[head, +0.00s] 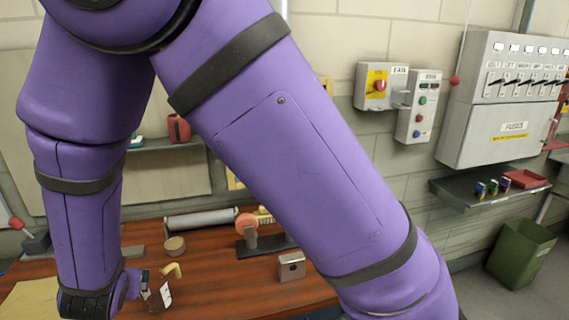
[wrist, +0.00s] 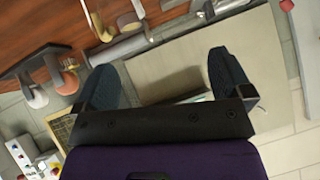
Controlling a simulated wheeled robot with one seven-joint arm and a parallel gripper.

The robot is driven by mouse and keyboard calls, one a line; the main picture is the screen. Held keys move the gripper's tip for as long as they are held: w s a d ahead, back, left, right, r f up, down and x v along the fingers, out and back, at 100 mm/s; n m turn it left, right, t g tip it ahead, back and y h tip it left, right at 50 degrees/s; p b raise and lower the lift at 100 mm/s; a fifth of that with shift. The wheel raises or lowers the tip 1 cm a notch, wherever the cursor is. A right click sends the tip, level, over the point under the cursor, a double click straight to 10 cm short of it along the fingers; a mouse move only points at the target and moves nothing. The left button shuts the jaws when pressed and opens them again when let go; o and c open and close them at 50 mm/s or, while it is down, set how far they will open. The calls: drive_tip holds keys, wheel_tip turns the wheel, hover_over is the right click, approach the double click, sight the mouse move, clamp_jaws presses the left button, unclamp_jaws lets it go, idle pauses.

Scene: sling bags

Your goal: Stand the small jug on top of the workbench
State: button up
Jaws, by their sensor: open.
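A small red vessel (head: 178,128) stands upright on a wall shelf behind my arm in the head view; it may be the small jug, but I cannot tell for certain. The workbench (head: 215,290) has a brown wooden top, partly hidden by my arm; its top also shows in the wrist view (wrist: 45,25). My gripper (wrist: 165,78) is open, with its two dark fingers wide apart. I see nothing held between them. Beyond them lies a plain beige surface. In the head view my arm hides much of the gripper.
A bench grinder (head: 250,235), a grey roller (head: 200,220), a round tin (head: 174,246) and a small metal box (head: 291,266) crowd the bench. A wall shelf (head: 470,190) with small items and a green bin (head: 520,255) are at right.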

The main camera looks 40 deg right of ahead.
drive_tip(key=s+d+r+n+g+y, duration=0.1)
drive_tip(key=d+r+n+y, duration=0.15)
drive_tip(key=d+r, duration=0.55)
drive_tip(key=s+d+r+n+g+y, duration=0.1)
drive_tip(key=d+r+y, duration=0.25)
drive_tip(key=r, duration=0.75)
drive_tip(key=s+d+r+n+g+h, duration=0.1)
drive_tip(key=s+d+r+h, duration=0.1)
drive_tip(key=s+d, duration=0.8)
drive_tip(key=s+d+r+g+h, duration=0.1)
drive_tip(key=s+d+r, duration=0.4)
drive_tip(key=s+d, duration=0.5)
drive_tip(key=shift+s+d+n+g+h, duration=0.15)
drive_tip(key=shift+s+n+g+h, duration=0.35)
drive_tip(key=shift+h, duration=0.4)
